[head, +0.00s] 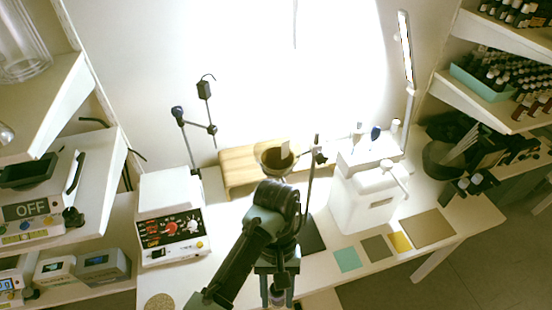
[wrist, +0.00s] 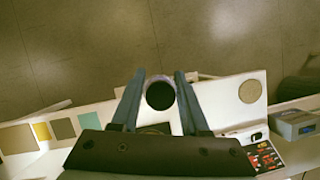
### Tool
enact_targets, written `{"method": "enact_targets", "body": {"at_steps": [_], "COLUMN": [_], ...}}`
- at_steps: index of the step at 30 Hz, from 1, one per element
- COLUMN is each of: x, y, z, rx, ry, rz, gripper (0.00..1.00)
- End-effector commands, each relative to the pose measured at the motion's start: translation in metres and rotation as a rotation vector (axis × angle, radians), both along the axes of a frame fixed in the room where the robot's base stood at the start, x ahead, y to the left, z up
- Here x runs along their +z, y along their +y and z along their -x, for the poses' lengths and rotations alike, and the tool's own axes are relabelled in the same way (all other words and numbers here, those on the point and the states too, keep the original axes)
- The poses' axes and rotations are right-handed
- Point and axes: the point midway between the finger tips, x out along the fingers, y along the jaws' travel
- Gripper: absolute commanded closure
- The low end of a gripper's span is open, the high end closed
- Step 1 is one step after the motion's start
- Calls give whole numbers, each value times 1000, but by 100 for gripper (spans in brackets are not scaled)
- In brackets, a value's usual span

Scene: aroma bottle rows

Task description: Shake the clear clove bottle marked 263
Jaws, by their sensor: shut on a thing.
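My gripper (wrist: 160,98) is shut on a small bottle, one finger on each side of it. In the wrist view the bottle (wrist: 160,95) shows as a round black cap with a pale rim, seen from above. In the head view my gripper (head: 277,284) points down at the front edge of the white table, and part of the bottle (head: 277,297) shows between the fingers. Its label and the number 263 cannot be read in either view.
A cork disc (head: 159,302) lies to the left. A white device with red controls (head: 172,237) stands behind it. A white jug (head: 365,200) and coloured squares (head: 347,259) are to the right. Shelves of dark bottles (head: 500,75) are at the far right. Open floor lies in front.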

Motion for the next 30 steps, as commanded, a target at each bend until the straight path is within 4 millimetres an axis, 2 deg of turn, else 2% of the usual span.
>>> {"method": "enact_targets", "body": {"at_steps": [1, 3, 5, 6, 9, 30], "x": [23, 34, 23, 3, -20, -19], "y": [8, 4, 0, -2, -1, 2], "z": [-4, -1, 1, 4, 3, 0], "rx": [-2, 0, 4, 8, 6, 3], "ry": [-13, -4, 6, 14, 8, 0], "rz": [-16, -10, 0, 5, 3, -4], "gripper": [100, 100, 100, 100, 100, 100]}}
